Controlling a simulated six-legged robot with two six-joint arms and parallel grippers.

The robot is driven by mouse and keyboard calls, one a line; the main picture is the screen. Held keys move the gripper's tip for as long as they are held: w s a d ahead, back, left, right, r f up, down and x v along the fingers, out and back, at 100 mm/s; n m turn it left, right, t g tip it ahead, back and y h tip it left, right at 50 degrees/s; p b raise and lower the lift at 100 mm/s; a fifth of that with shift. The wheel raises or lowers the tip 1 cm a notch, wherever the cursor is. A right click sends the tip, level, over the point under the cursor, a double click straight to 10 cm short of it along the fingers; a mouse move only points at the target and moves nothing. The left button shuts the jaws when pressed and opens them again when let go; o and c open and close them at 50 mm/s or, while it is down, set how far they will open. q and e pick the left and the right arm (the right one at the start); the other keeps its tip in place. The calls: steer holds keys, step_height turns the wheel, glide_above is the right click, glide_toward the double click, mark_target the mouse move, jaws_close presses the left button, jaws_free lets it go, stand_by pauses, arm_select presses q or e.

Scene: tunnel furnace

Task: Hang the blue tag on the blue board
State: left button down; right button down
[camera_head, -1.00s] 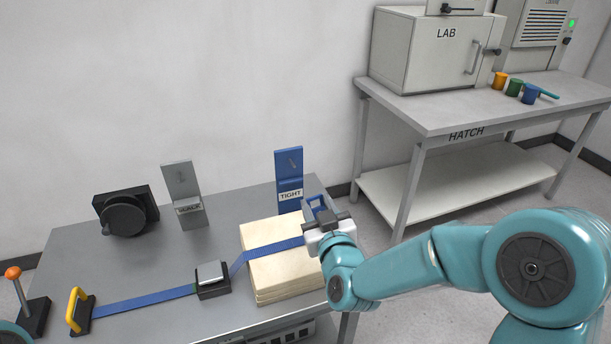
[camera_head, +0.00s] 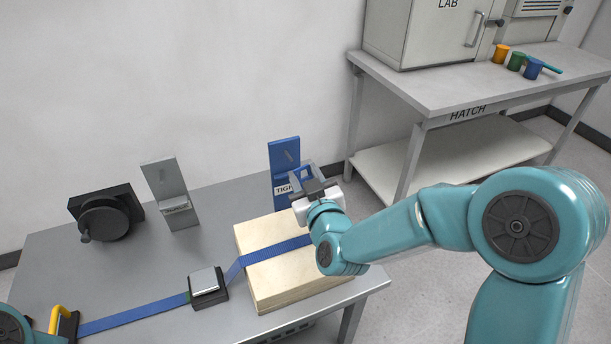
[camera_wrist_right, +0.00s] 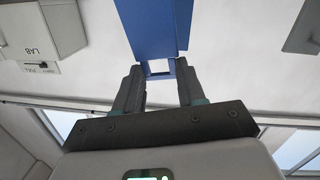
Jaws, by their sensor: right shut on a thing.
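The blue board (camera_head: 284,152) stands upright at the back right of the grey table, with a slanted peg near its top and a white label low down. My right gripper (camera_head: 309,178) is in front of the board's right side, covering part of the label. It is shut on the blue tag (camera_head: 305,172), which is mostly hidden by the fingers. In the right wrist view the tag (camera_wrist_right: 184,70) shows between the fingertips, around a pale opening; the blue board (camera_wrist_right: 152,22) is just beyond. I cannot tell whether they touch. My left gripper is out of view.
A grey board (camera_head: 165,185) and a black crank wheel (camera_head: 105,220) stand left of the blue board. A pale stacked block (camera_head: 290,275) under a blue strap (camera_head: 262,251) lies below my right forearm. A buckle (camera_head: 207,286) sits on the strap. The HATCH table (camera_head: 440,95) stands right.

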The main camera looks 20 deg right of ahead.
mark_target(291, 160)
steer(key=shift+w+r, duration=0.2)
steer(key=shift+w+p, duration=0.25)
steer(key=shift+p, duration=0.05)
steer(key=shift+w+a+f, duration=0.1)
steer(key=shift+w+f, duration=0.15)
steer(key=shift+w, duration=0.5)
steer(key=w+p, duration=0.2)
steer(key=w, duration=0.2)
steer(key=shift+w+f, duration=0.15)
steer(key=shift+w, duration=0.2)
steer(key=shift+w+a+f, duration=0.1)
steer(key=shift+w+f, duration=0.25)
steer(key=shift+w+f+b, duration=0.2)
steer(key=shift+w+b, duration=0.2)
steer(key=shift+b, duration=0.5)
